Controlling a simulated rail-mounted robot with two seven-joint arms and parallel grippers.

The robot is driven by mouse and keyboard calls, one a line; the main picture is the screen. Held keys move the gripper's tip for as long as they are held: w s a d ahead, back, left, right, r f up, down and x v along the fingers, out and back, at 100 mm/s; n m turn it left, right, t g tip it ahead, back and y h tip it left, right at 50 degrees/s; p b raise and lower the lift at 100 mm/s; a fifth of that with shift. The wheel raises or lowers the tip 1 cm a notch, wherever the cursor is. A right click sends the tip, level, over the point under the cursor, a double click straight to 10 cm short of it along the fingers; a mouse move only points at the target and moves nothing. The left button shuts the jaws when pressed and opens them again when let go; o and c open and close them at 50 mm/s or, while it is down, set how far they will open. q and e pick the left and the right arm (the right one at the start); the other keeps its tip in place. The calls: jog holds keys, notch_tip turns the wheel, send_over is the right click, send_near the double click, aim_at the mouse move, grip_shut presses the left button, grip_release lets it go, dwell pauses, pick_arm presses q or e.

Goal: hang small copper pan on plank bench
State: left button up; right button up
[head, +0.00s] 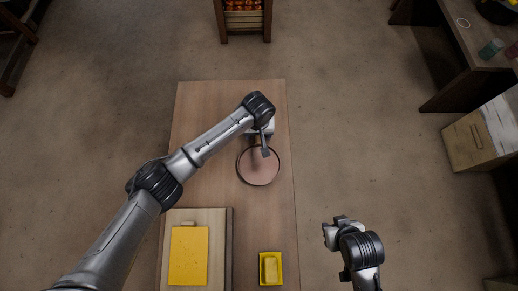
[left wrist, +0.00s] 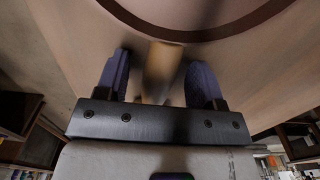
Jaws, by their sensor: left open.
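The small copper pan (head: 259,170) has a round pinkish face and a thin dark rim. It appears to lie on the plank bench (head: 235,100), near its right edge. My left gripper (head: 264,137) is over the far side of the pan and partly hides it. In the left wrist view the left gripper (left wrist: 160,70) is open, with a blurred tan handle-like part (left wrist: 162,66) between its fingers; contact cannot be told. The pan's dark rim (left wrist: 220,27) curves just beyond. My right gripper (head: 333,232) is off the bench's right side, its jaws unclear.
A yellow sheet (head: 188,256) lies on a pale board (head: 218,240) at the bench's near left. A yellow tray (head: 263,281) holding a yellow block stands at the near right. A crate (head: 243,20) is beyond the bench.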

pick_arm(q)
grip_shut()
dwell(0.6)
